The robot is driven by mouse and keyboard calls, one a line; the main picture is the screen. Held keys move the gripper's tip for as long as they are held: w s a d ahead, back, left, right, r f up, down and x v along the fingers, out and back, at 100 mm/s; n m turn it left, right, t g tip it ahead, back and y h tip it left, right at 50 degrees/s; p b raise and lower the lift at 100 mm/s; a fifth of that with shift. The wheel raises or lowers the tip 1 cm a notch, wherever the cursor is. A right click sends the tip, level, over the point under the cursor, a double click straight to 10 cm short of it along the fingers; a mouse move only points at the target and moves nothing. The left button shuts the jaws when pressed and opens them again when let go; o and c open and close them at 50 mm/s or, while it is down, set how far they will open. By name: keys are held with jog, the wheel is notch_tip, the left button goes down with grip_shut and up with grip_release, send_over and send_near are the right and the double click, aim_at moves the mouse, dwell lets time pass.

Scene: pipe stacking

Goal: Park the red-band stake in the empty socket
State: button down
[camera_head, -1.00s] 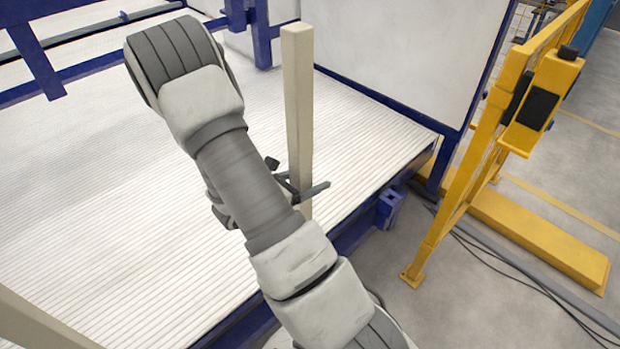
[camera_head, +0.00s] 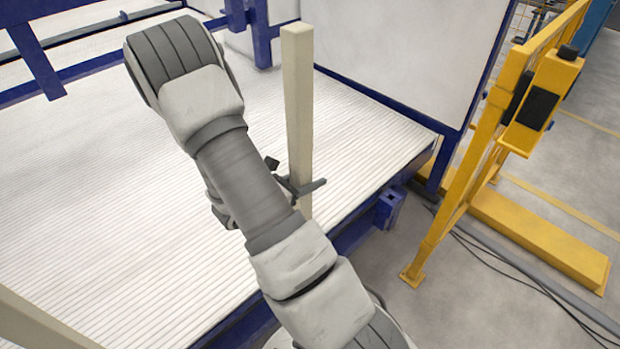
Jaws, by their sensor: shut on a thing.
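A pale beige square stake (camera_head: 299,110) stands nearly upright right of my arm. No red band shows on its visible part. My gripper (camera_head: 298,182) is shut on this stake low down, with dark fingers at its sides; my arm hides much of the gripper. The stake's lower end shows a little below the fingers, and what lies under it is hidden behind my arm. A blue bracket that looks like a socket (camera_head: 389,209) sits on the outer edge of the ribbed deck, right of the stake. It looks empty.
A second beige post (camera_head: 40,325) crosses the lower left corner. The white ribbed deck (camera_head: 90,200) is bare, with blue frame bars and a white end wall (camera_head: 410,55) behind. A yellow guard post (camera_head: 470,180) stands right, with cables on the floor.

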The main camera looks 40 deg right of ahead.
aim_at(309, 106)
dwell(0.7)
jog(key=shift+r+p, duration=3.15)
jog(key=shift+r, duration=1.4)
notch_tip(309, 106, up, 9)
jog(key=p, duration=0.6)
jog(key=shift+r+p, duration=0.2)
jog(key=shift+p, duration=0.2)
jog(key=shift+r, duration=1.2)
jog(key=shift+w, duration=0.1)
